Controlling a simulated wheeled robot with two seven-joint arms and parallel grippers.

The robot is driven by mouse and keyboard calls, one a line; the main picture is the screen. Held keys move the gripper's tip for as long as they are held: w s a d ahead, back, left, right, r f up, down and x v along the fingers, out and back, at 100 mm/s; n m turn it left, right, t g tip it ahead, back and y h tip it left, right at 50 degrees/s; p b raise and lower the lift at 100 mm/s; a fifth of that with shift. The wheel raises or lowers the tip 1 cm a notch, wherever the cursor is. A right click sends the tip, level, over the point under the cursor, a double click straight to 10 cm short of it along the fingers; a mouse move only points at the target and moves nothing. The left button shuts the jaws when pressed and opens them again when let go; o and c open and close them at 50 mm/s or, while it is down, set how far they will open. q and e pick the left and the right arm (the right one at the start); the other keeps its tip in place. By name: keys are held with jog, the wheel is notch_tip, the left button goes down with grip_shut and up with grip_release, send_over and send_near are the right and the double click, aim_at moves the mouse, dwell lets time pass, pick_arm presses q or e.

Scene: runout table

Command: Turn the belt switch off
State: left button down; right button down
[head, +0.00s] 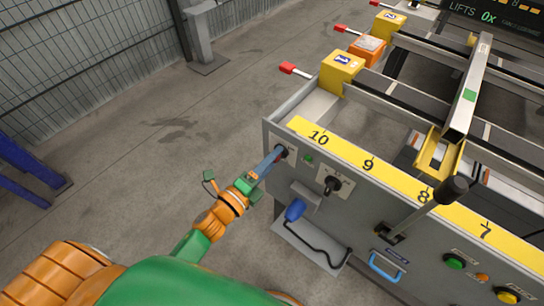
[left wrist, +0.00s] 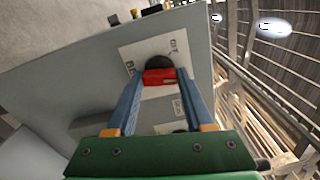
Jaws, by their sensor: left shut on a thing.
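The belt switch (head: 283,152) is a dark rotary knob on a white plate at the left end of the grey panel. In the left wrist view the knob (left wrist: 159,62) is black with a red grip (left wrist: 160,77) lying roughly crosswise in the picture. The plate lettering is too small to read surely. My left gripper (head: 275,157) reaches the knob from the lower left. Its two blue fingers (left wrist: 161,78) are shut on the red grip, one on each side. The fingers partly hide the knob in the head view. My right gripper is not in view.
To the right on the panel are a second black knob (head: 331,184), a blue-handled crank (head: 295,210), a tall black-topped lever (head: 452,190), a blue handle (head: 386,267) and a green button (head: 454,261). A numbered yellow scale (head: 345,152) runs above. Open floor lies left of the table.

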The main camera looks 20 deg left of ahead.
pick_arm(q)
jog(key=shift+n+p, duration=1.7)
jog(key=shift+n, duration=3.8)
jog(key=shift+c, duration=1.4)
grip_release()
jog(key=v, duration=0.7)
